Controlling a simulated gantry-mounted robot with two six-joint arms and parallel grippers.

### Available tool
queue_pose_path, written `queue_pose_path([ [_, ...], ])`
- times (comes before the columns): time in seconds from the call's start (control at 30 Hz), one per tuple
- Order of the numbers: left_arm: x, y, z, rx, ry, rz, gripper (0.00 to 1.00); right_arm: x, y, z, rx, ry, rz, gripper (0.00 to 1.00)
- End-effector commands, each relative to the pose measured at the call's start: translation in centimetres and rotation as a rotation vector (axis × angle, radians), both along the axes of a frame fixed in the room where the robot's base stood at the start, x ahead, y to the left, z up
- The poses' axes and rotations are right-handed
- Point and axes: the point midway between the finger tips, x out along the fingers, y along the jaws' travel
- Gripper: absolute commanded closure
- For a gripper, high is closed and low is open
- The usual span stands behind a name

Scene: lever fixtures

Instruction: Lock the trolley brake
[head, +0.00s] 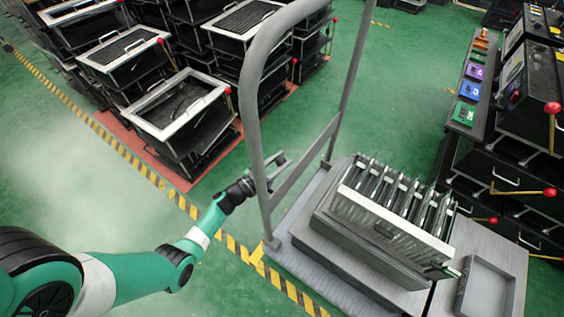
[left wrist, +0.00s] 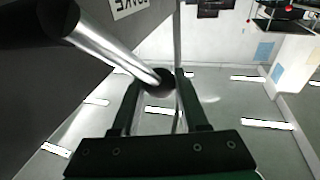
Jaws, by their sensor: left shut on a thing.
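The grey trolley (head: 290,242) stands at the centre of the head view, its tall tubular handle (head: 254,100) upright. My left arm reaches in from the left, and its gripper (head: 278,168) is at the lower part of the handle frame. In the left wrist view, a shiny metal lever (left wrist: 115,50) slants from a dark round mount at the upper left to a dark knob (left wrist: 164,80). The left gripper's fingers (left wrist: 163,95) are on either side of the knob, shut on it. The lever cannot be made out in the head view. My right gripper is out of view.
A metal rack (head: 385,215) of upright plates sits on the trolley, with a grey tray (head: 487,290) at the right. Black crates (head: 180,115) fill the upper left. A workbench (head: 490,90) with red-knobbed levers stands right. Green floor lies open at left.

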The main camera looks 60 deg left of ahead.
Motion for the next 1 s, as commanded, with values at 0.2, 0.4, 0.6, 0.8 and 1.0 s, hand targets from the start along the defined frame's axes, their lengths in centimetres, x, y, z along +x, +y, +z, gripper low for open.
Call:
queue_pose_path([
  [0.2,-1.3,-0.6,0.8,0.067,-0.149,0.001,1.0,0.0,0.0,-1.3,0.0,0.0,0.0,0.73],
  [0.4,-2.6,-1.2,1.8,0.132,-0.285,0.001,1.0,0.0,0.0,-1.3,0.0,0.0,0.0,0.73],
  [0.6,-3.4,-1.6,2.2,0.168,-0.36,0.001,1.0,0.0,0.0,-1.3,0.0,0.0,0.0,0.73],
  [0.8,-3.9,-1.8,2.4,0.191,-0.409,0.0,1.0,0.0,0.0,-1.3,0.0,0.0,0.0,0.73],
  [1.0,-4.2,-2.0,2.5,0.205,-0.438,0.001,1.0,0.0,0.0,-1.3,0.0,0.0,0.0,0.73],
])
